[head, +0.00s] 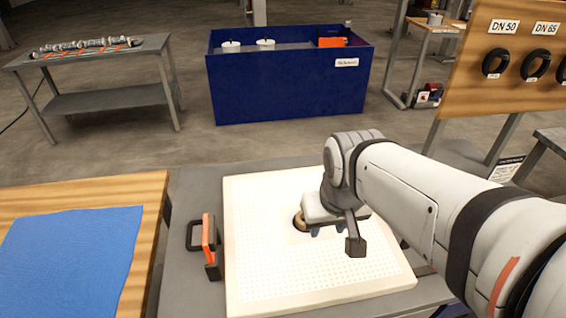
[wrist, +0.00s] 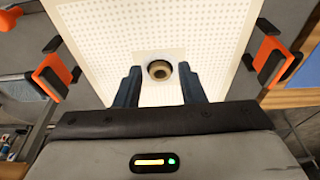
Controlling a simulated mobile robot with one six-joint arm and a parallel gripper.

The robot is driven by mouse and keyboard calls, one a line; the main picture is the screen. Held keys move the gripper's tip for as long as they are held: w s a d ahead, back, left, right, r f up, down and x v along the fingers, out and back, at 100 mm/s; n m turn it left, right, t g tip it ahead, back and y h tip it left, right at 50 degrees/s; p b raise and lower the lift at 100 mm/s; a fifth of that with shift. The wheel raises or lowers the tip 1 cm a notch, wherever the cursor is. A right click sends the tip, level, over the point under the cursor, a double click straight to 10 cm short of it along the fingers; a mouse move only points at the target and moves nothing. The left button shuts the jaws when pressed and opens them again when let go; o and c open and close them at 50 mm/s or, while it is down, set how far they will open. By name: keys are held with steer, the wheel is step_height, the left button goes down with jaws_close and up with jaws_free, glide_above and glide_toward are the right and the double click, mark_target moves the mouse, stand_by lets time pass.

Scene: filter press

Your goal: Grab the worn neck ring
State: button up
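The worn neck ring (wrist: 159,70) is a small tan ring around a dark hole, at the centre of the white dotted filter plate (wrist: 215,30). In the head view the ring (head: 299,221) shows partly, beside my gripper, which hides the rest. The plate (head: 250,275) lies flat on a grey table. My gripper (head: 328,231) is over the middle of the plate, pointing down. In the wrist view its two dark blue fingers (wrist: 160,78) are spread, with the ring seen between them. Nothing is held. I cannot tell how high the fingertips are above the ring.
An orange and black handle (head: 209,245) stands at the plate's left edge; the wrist view shows another (wrist: 50,75) on the opposite side. A blue cloth (head: 70,262) lies on the wooden bench at left. A blue bin (head: 285,88) and a ring board (head: 520,65) stand behind.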

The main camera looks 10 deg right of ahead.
steer(key=w+d+f+n+g+p, duration=0.1)
steer(key=w+f, duration=0.2)
steer(key=w, duration=0.3)
steer(key=w+d+f+n+p, duration=0.1)
steer(key=w+f+n, duration=0.1)
steer(key=w, duration=0.4)
steer(key=w+f+n+g+p, duration=0.1)
steer(key=w+f, duration=0.3)
steer(key=w, duration=0.2)
steer(key=shift+w+d+f+g, duration=0.2)
steer(key=shift+d+f+g, duration=0.1)
steer(key=shift+d+f, duration=0.1)
steer(key=shift+w+f, duration=0.2)
steer(key=shift+f, duration=0.15)
steer(key=shift+n, duration=0.3)
steer(key=f+p, duration=0.1)
steer(key=f, duration=0.7)
steer(key=shift+s+d+p, duration=0.1)
steer(key=shift+s+p, duration=0.1)
steer(key=shift+p, duration=0.2)
steer(key=shift+r, duration=0.1)
jaws_close()
